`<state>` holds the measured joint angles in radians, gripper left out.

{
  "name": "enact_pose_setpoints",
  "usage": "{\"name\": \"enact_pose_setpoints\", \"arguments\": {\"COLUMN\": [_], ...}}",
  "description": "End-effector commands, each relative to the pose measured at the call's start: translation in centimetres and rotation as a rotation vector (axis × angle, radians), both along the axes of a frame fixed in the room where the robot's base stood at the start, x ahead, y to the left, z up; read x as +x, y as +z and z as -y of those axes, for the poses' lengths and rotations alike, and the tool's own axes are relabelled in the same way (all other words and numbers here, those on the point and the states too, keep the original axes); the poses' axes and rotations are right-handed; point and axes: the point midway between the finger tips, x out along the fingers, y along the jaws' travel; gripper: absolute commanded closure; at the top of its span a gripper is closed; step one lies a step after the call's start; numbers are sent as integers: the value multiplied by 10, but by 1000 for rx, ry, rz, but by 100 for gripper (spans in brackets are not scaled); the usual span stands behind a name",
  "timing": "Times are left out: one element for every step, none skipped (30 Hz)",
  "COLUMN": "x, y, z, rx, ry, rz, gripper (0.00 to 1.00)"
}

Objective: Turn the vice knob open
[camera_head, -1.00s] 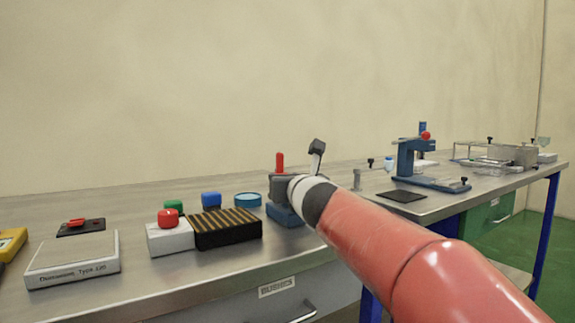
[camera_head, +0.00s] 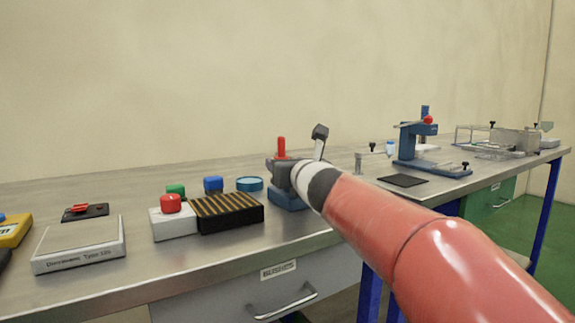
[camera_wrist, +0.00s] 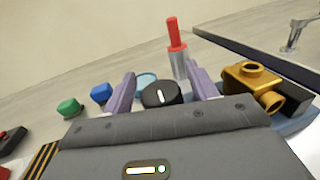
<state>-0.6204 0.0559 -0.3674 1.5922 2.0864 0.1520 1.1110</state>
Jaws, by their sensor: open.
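The black vice knob (camera_wrist: 161,97) has a white line on its face and shows in the wrist view. My gripper (camera_wrist: 162,76) has its two pale purple fingers spread apart, one on each side of the knob in the picture. Whether the fingers touch the knob cannot be told. The vice's blue base (camera_head: 289,199) shows in the head view, largely hidden behind my wrist. A red-topped metal post (camera_wrist: 175,40) stands behind the knob, and a brass fitting (camera_wrist: 248,76) sits to its right.
Left of the vice are a dark slotted block (camera_head: 230,218), a white box with a red button (camera_head: 172,223), a green block (camera_head: 175,191), a blue block (camera_head: 213,185) and a scale (camera_head: 80,245). A blue press (camera_head: 410,150) stands to the right.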

Motion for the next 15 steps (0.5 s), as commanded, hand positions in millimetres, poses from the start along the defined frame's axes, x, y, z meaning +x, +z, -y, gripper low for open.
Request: {"name": "enact_pose_setpoints", "arguments": {"x": [0,-1,-3,-5,-8,-12,-17,-22,-28,-33,-38,-45,-49,-53,-58], "y": [0,0,0,1,0,0,0,0,-1,0,0,-1,0,0,0], "z": [0,1,2,2,4,5,7,9,12,14,16,18,20,22,24], "rx": [0,0,1,2,2,2,2,2,3,3,2,2,1,2,2], "ry": [0,0,0,0,0,1,1,1,1,0,0,1,1,1,0], "rz": [1,1,2,1,2,2,2,2,3,2,2,2,3,2,1], "gripper": [42,42,42,42,42,42,42,42,42,42,42,42,42,42,42]}}
